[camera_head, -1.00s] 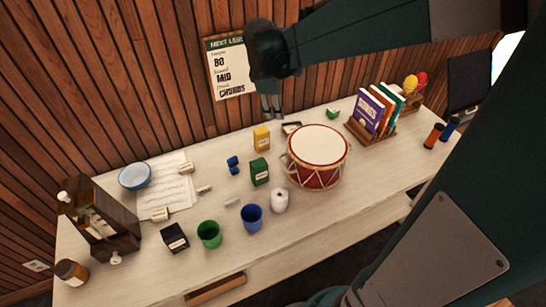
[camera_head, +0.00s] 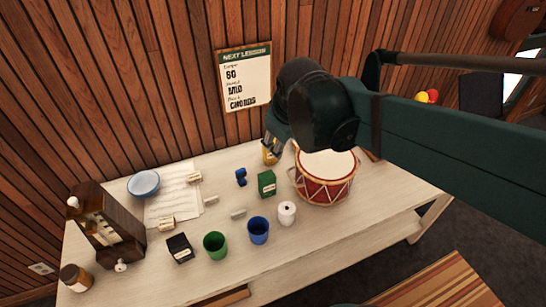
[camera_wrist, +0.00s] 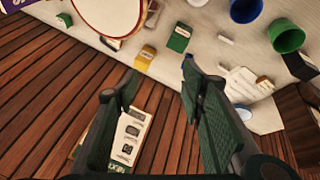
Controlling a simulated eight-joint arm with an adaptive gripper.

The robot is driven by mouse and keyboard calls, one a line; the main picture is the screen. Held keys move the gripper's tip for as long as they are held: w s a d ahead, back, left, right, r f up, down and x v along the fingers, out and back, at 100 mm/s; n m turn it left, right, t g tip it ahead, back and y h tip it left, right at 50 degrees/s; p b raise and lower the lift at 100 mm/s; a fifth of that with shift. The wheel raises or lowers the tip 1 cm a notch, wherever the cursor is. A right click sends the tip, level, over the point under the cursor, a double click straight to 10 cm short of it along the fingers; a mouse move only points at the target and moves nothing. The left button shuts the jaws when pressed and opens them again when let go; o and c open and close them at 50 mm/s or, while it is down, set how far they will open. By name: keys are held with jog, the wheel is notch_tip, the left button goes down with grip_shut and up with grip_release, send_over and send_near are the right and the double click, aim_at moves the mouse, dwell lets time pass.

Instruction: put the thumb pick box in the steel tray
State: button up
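No label is readable, so I cannot tell which box is the thumb pick box. A yellow box (camera_wrist: 145,57) stands near a green box (camera_wrist: 179,38) in the wrist view. In the head view, the yellow box (camera_head: 268,157) is partly hidden by my gripper (camera_head: 275,146); the green box (camera_head: 267,184) is clear, and a black box (camera_head: 180,248) stands at the front left. A small flat tray-like thing (camera_wrist: 110,43), possibly the steel tray, lies beside the drum; the arm hides it in the head view. My gripper (camera_wrist: 158,72) is open and empty above the table's back edge.
The drum (camera_head: 325,178) stands right of the boxes. A blue cup (camera_head: 258,231), a green cup (camera_head: 215,245) and a white roll (camera_head: 287,213) stand in front. The slatted wall is close behind.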

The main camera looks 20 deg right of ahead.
jog(key=s+a+f+m+t+y, duration=0.1)
jog(key=s+a+m, duration=0.3)
jog(key=s, duration=0.5)
jog(key=shift+s+a+f+m+t, duration=0.25)
jog(key=shift+m+t, duration=0.15)
jog(key=shift+m, duration=0.1)
notch_tip(320, 180, down, 15)
jog(key=b, duration=1.5)
jog(key=shift+o, duration=0.5)
jog(key=shift+w+d+r, duration=0.1)
